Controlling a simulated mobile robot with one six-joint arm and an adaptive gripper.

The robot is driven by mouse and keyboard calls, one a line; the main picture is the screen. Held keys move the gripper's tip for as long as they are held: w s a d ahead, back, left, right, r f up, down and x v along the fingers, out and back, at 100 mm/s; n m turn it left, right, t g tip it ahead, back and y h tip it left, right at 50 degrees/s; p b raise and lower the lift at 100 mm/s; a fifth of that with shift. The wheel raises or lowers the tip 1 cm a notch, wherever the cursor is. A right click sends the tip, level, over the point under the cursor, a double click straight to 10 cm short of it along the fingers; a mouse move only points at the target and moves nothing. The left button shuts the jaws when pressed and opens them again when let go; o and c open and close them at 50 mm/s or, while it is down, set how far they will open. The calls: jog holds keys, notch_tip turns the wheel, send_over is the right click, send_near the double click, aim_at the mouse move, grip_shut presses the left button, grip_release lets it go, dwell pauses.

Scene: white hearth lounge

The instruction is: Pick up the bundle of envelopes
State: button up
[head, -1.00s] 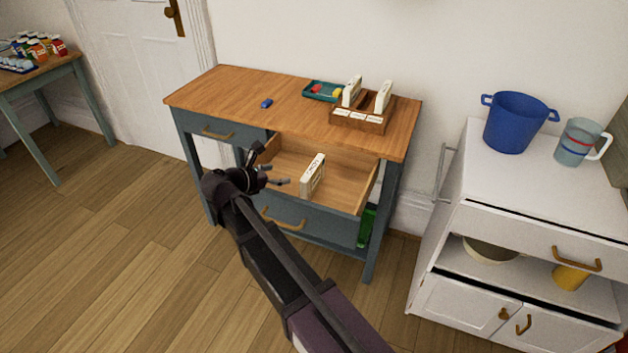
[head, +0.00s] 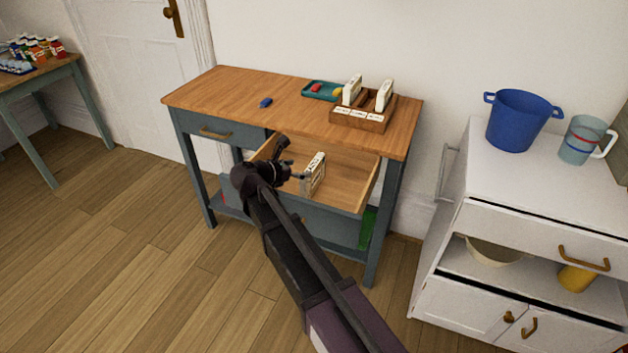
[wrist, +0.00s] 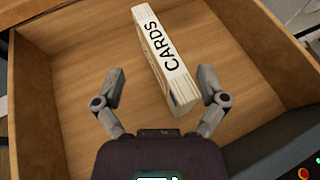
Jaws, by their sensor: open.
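A white upright bundle (head: 314,174) stands in the open drawer (head: 345,190) of the blue-grey table. In the wrist view the bundle (wrist: 165,58) shows layered edges and a top marked "CARDS"; it leans a little in the picture. My gripper (wrist: 160,84) is open, with one finger on each side of the bundle's near end. The right finger is close to the bundle, and the left has a wider gap. In the head view my gripper (head: 292,163) is just left of the bundle. I cannot tell whether any finger touches it.
On the tabletop (head: 225,88) are a wooden rack (head: 360,122) holding two similar white bundles, a teal tray (head: 318,97) and a small blue object (head: 266,102). The drawer's left wall (wrist: 35,100) and right wall (wrist: 265,45) flank my gripper. A white cabinet (head: 540,205) stands at right.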

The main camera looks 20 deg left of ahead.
aim_at(311, 167)
jog(key=shift+w+f, duration=0.1)
jog(key=shift+b+x, duration=1.05)
jog(key=shift+x, duration=1.45)
grip_shut()
